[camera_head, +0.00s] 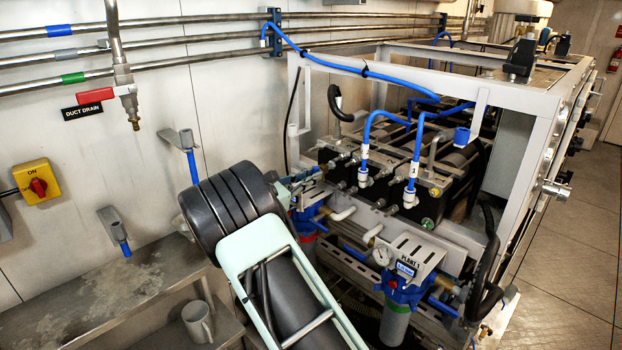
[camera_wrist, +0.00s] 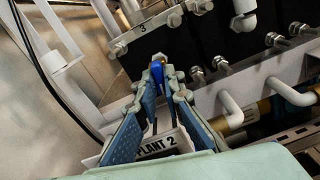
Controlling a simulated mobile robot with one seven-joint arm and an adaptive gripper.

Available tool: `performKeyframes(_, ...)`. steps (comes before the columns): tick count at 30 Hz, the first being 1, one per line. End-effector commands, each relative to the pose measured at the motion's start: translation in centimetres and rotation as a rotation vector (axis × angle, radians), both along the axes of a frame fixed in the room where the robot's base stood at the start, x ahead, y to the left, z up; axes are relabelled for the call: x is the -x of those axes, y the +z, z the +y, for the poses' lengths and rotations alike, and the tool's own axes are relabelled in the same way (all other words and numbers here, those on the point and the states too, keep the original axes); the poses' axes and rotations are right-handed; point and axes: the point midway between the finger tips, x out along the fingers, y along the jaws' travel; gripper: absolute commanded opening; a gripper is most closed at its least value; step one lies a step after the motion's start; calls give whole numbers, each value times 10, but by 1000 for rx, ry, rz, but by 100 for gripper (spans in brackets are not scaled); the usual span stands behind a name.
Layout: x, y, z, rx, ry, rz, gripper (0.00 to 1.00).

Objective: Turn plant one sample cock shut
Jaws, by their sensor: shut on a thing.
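My gripper (camera_wrist: 158,72) shows in the wrist view with its fingertips closed on a small blue handle (camera_wrist: 157,78). A white sign (camera_wrist: 157,147) reading "PLANT 2" shows between and below its fingers. What the handle is fixed to is mostly hidden by the fingers, so I cannot tell its turn position. In the head view my dark arm hides most of the gripper, which is by the left side of the pipework. A plant sign, apparently "PLANT 1" (camera_head: 412,254), stands right of it, above a blue-topped filter (camera_head: 400,292).
White elbow pipes (camera_wrist: 285,90) and a black manifold lie close right of the gripper in the wrist view. In the head view, a grey frame (camera_head: 545,105) surrounds the machine. A bench with a mug (camera_head: 197,322) is at lower left. The right floor (camera_head: 575,260) is clear.

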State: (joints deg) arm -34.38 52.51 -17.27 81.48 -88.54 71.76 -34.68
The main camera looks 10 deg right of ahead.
Motion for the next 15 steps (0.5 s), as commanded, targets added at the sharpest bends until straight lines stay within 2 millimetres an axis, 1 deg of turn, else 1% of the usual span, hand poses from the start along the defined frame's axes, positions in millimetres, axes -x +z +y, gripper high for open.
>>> performKeyframes(1,0,-4,1,-13,1,-20,0)
performKeyframes(8,0,-7,1,-110,0,-153,0)
performKeyframes(15,0,-8,1,-243,1,-335,0)
